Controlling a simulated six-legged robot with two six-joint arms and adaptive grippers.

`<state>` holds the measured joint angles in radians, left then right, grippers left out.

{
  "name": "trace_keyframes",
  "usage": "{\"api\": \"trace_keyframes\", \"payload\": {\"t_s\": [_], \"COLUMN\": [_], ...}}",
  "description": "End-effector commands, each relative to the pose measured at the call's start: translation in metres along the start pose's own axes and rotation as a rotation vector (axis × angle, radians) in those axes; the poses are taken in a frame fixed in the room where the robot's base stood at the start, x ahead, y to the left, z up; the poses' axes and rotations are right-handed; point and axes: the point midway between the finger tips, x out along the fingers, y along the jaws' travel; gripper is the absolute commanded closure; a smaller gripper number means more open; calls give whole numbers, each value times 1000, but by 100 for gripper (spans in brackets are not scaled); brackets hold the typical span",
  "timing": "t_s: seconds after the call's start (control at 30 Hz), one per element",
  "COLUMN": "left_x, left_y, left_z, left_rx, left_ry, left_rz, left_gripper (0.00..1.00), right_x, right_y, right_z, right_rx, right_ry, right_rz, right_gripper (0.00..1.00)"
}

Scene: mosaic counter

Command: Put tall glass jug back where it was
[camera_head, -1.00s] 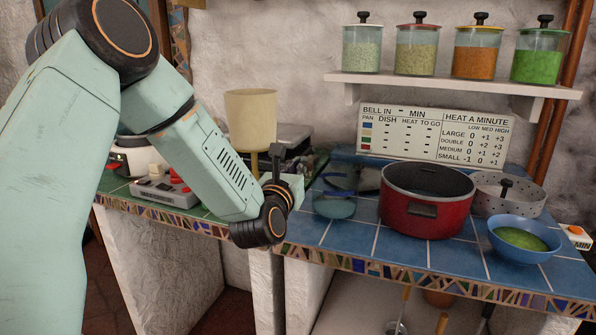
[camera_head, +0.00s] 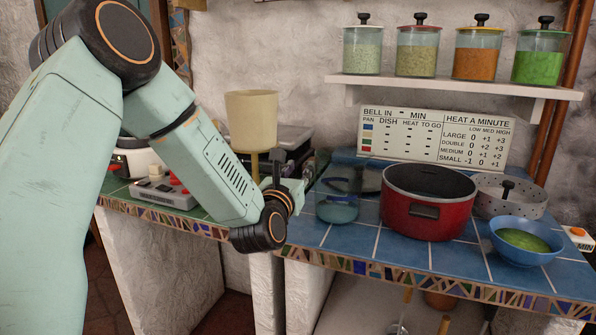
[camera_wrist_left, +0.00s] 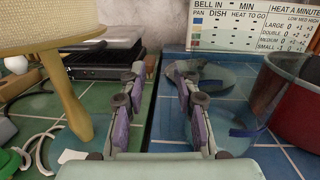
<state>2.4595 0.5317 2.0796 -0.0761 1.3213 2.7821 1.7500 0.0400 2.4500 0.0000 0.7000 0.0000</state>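The tall glass jug (camera_head: 337,210) stands on the blue-tiled counter, left of the red pot. It is clear with a bluish tint, so its outline is hard to trace. In the wrist view bluish glass (camera_wrist_left: 232,138) shows just right of my fingers; I cannot tell whether they touch it. My left gripper (camera_head: 291,182) is beside the jug on its left, low over the counter. In the wrist view the left gripper (camera_wrist_left: 158,108) has its two fingers apart, with only counter visible between them. My right gripper is not in view.
The red pot (camera_head: 428,205) stands close right of the jug, with a colander (camera_head: 520,193) and a blue bowl (camera_head: 519,249) beyond. A beige cup-shaped object (camera_head: 251,120) stands behind my left arm. A sign (camera_head: 432,137) leans at the wall. Jars line the shelf above.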

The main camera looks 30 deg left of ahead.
Motion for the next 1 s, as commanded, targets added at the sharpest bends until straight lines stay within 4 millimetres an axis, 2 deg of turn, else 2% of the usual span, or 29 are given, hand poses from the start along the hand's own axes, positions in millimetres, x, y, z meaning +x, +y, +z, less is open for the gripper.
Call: {"api": "trace_keyframes", "payload": {"t_s": [0.27, 0.8, 1.0], "left_x": [0, -97, -116], "left_y": [0, 0, 0], "left_z": [6, 4, 4], "left_rx": [1, -3, -2], "left_ry": [0, 2, 1], "left_rz": [-1, 0, -1], "left_gripper": [68, 68, 68], "right_x": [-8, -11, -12], "right_y": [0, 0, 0], "right_z": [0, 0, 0], "right_rx": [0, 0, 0], "right_ry": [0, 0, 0], "right_rz": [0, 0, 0], "right_gripper": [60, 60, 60]}}
